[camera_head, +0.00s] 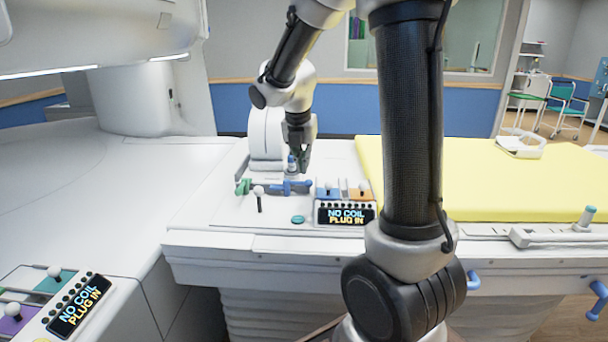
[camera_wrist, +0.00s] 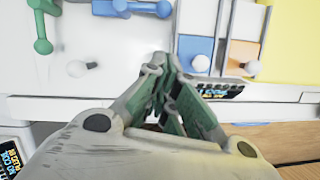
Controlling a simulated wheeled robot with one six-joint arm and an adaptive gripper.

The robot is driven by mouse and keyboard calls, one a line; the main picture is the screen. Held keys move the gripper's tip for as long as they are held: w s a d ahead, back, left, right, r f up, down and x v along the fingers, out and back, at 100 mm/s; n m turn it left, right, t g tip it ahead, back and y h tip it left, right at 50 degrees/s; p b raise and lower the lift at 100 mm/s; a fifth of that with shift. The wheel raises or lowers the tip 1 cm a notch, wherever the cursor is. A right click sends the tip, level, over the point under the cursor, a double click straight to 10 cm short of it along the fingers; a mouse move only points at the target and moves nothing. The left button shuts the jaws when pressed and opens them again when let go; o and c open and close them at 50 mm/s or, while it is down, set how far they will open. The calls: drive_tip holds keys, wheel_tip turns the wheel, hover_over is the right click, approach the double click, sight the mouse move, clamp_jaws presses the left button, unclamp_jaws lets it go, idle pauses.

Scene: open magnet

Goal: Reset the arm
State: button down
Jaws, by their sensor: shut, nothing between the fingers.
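My arm reaches over the white patient table (camera_head: 215,215) from above. My gripper (camera_head: 303,166) points down just behind and above the blue and green handles at the table's end. In the wrist view my gripper (camera_wrist: 166,62) has its green-grey fingers together at the tips, with nothing between them. The fingers appear over the table's front edge there. In the head view the fingertips are small and partly dark, and I cannot tell their exact height above the table.
A blue handle (camera_head: 289,187), a green handle (camera_head: 242,187) and a white-knobbed lever (camera_head: 259,197) stand close below my gripper. A display reading "NO COIL PLUG IN" (camera_head: 346,214) is beside them. A yellow mattress (camera_head: 480,175) lies right. The white magnet housing (camera_head: 75,190) is left.

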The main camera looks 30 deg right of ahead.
drive_tip(key=shift+s+a+r, duration=0.1)
drive_tip(key=shift+s+r, duration=0.05)
drive_tip(key=shift+r, duration=0.5)
drive_tip(key=s+a+r+m+t+y, duration=0.1)
drive_tip(key=s+a+r+m, duration=0.1)
drive_tip(key=s+m, duration=1)
drive_tip(key=s+a+r+m+t+y, duration=0.1)
drive_tip(key=s+r+m, duration=0.3)
drive_tip(key=s+m, duration=0.8)
drive_tip(key=a+m, duration=0.1)
drive_tip(key=m, duration=0.1)
drive_tip(key=shift+s+m, duration=0.3)
